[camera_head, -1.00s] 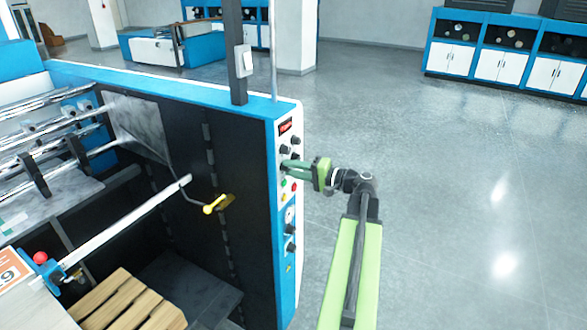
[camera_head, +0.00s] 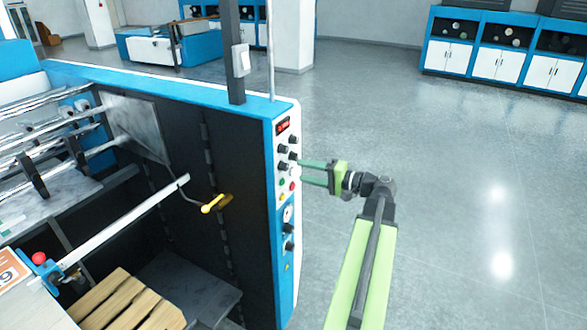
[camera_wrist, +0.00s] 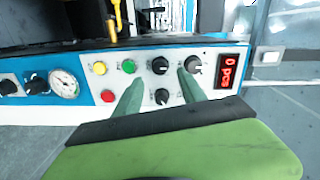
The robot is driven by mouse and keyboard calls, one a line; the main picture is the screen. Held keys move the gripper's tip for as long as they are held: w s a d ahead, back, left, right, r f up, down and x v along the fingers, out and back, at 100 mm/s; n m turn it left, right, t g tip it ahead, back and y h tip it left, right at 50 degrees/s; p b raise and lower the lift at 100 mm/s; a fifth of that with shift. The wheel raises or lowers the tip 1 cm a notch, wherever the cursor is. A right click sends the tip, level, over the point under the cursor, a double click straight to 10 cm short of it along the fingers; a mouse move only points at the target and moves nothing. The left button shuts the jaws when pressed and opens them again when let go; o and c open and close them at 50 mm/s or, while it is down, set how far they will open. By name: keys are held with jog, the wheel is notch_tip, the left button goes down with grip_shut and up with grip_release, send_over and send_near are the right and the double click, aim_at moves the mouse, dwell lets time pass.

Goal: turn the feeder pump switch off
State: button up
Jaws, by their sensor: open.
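The control panel (camera_head: 287,223) on the end of the blue and white machine carries several black rotary knobs; their labels are too small to read, so I cannot tell which is the feeder pump switch. My gripper (camera_head: 301,172) is open in front of the panel's upper knobs, its green fingers pointing at it. In the wrist view, an upper black knob (camera_wrist: 160,65) and a lower black knob (camera_wrist: 161,97) show between the spread fingers. Another black knob (camera_wrist: 193,64) is beyond the right finger, which may hide more. Nothing is held.
A red display (camera_wrist: 229,74) is beside the knobs. Yellow (camera_wrist: 99,68), green (camera_wrist: 129,66) and red (camera_wrist: 107,96) buttons and a gauge (camera_wrist: 64,84) are on the other side. A yellow crank handle (camera_head: 213,204) is left of the panel. The floor at right is clear.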

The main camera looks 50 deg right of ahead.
jog(key=v, duration=1.1)
jog(key=shift+s+p, duration=0.3)
jog(key=shift+s, duration=0.05)
jog(key=shift+d, duration=0.1)
